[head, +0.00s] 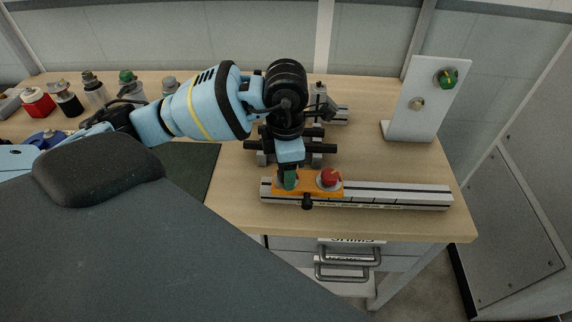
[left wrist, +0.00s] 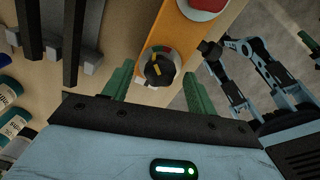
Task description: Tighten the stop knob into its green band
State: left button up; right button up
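The stop knob (left wrist: 157,70) is round and black with yellow marks. It sits on a pale dial ring with red and green parts, on an orange carriage (left wrist: 182,42). My left gripper (left wrist: 158,78) points down at it, with green fingers open on either side and a visible gap to each. Whether the yellow mark lies in the green band is too small to tell. In the head view the left gripper (head: 289,180) hides the knob at the left end of the orange carriage (head: 313,187). A blue arm at the right of the left wrist view appears mine; its gripper is unclear.
The carriage rides a silver rail (head: 400,194) along the bench's front edge, with a red button (head: 329,178) and a black side knob (head: 307,201). A white panel (head: 420,110) stands back right. Several bottles stand at the left. Dark bars lie behind the carriage.

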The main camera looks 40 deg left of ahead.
pick_arm(q)
jog(key=shift+r, duration=3.95)
